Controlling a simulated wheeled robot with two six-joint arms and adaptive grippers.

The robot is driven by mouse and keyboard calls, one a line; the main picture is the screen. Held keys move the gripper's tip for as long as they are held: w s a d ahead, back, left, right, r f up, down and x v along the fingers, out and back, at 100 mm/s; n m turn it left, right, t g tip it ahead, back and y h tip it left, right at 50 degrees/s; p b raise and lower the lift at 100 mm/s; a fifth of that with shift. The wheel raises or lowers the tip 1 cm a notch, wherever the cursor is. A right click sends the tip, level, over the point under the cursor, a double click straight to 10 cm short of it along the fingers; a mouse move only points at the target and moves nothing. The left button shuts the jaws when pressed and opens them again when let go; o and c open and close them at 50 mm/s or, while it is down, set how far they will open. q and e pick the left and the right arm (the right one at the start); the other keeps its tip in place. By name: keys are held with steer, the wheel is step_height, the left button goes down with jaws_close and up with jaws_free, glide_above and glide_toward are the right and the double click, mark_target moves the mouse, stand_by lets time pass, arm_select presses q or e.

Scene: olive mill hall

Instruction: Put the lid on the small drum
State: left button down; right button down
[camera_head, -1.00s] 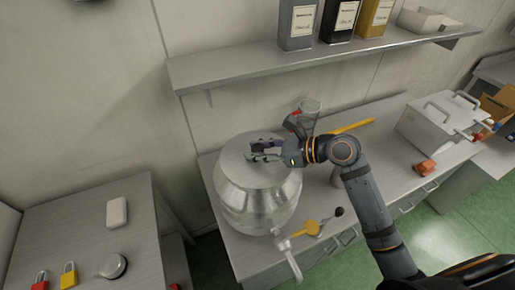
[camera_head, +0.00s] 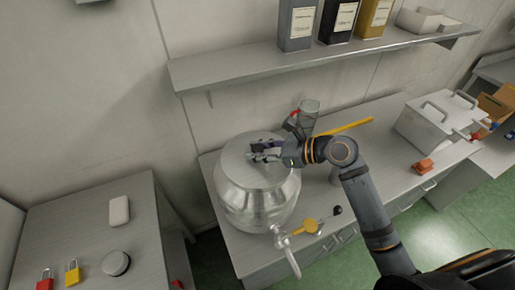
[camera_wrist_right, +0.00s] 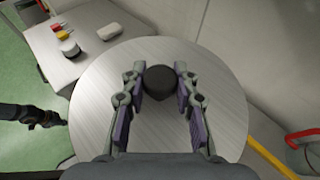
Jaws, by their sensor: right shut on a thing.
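The small drum (camera_head: 258,205) is a round silvery metal vessel with a tap, standing on the left part of the bench. The lid, a flat grey disc (camera_wrist_right: 215,85), lies over the drum's top; I cannot tell whether it is fully seated. Its dark round knob (camera_wrist_right: 160,82) sits between the fingers of my right gripper (camera_wrist_right: 161,88), which is shut on it. In the head view my right gripper (camera_head: 265,152) is just above the drum's top and hides the knob. What looks like my left gripper (camera_wrist_right: 45,118) shows dark and small at the left of the wrist view.
A metal box (camera_head: 438,122) and an orange block (camera_head: 423,166) are further right. A shelf (camera_head: 240,68) with bottles hangs above. A side table (camera_head: 75,215) stands left.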

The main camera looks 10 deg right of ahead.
steer(key=shift+f, duration=0.55)
steer(key=c, duration=1.3)
jaws_free()
